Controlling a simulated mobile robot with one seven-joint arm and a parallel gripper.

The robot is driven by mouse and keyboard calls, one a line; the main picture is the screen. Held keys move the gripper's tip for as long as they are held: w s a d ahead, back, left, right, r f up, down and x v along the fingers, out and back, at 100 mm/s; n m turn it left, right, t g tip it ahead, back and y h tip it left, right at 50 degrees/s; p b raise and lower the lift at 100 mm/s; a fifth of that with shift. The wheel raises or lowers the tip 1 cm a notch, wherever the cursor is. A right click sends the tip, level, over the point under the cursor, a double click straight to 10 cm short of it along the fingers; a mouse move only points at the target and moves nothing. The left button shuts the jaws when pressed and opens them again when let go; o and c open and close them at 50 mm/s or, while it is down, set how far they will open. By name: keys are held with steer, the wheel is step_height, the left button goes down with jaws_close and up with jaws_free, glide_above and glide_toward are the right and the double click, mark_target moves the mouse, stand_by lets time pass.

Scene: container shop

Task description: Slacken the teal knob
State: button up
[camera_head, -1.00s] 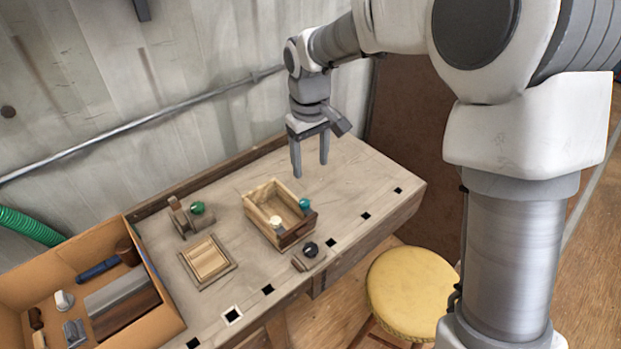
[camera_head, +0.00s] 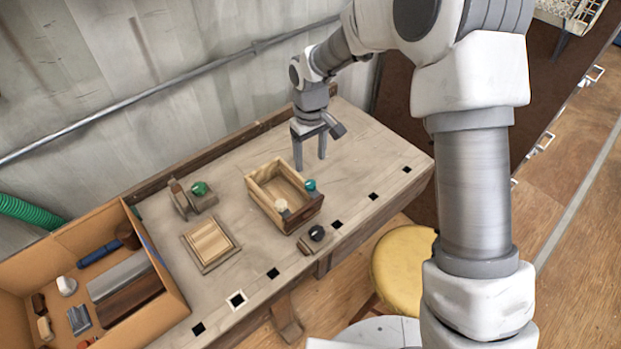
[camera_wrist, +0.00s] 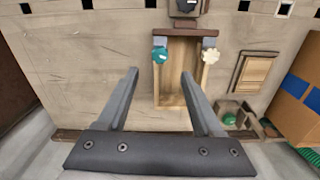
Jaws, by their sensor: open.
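The teal knob (camera_head: 310,185) sits on the right end of the front of an open wooden box (camera_head: 262,197). A cream knob (camera_head: 281,205) sits on the same side, to its left. In the wrist view the teal knob (camera_wrist: 160,55) is ahead of the fingertips, left of the cream knob (camera_wrist: 210,56). My gripper (camera_head: 310,164) is open and empty, pointing down above the bench just behind the box's right end. In the wrist view its fingers (camera_wrist: 158,72) spread apart below the teal knob in the picture. It appears clear of both knobs.
A green knob (camera_head: 199,188) on a wooden block and a black knob (camera_head: 316,233) on a small base stand nearby. A framed wooden panel (camera_head: 209,243) lies left of the box. A cardboard tray of tools (camera_head: 168,313) is at the left. The bench's right end is clear.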

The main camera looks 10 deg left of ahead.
mark_target(310, 183)
step_height(310, 183, down, 9)
stand_by(0.3)
jaws_close()
stand_by(0.3)
